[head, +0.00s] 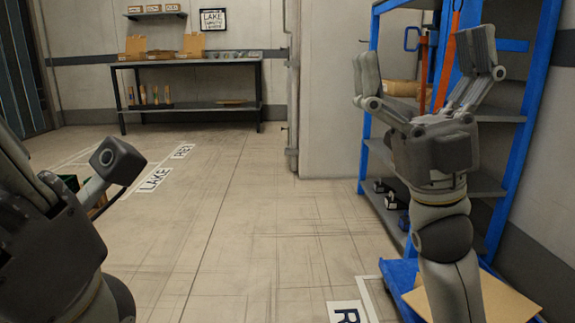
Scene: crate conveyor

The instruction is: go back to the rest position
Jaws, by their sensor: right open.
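My right gripper (425,75) is raised in front of the blue shelf rack on the right. Its two fingers point up and stand wide apart, with nothing held between them. My left arm comes in at the lower left edge as dark, close parts. The fingertips of my left gripper do not show.
A blue rack (533,100) with grey shelves stands at the right, close behind my right arm. A blue flat base with a cardboard sheet (505,302) lies below it. A dark workbench (190,61) stands at the back wall. The middle floor (240,220) is clear.

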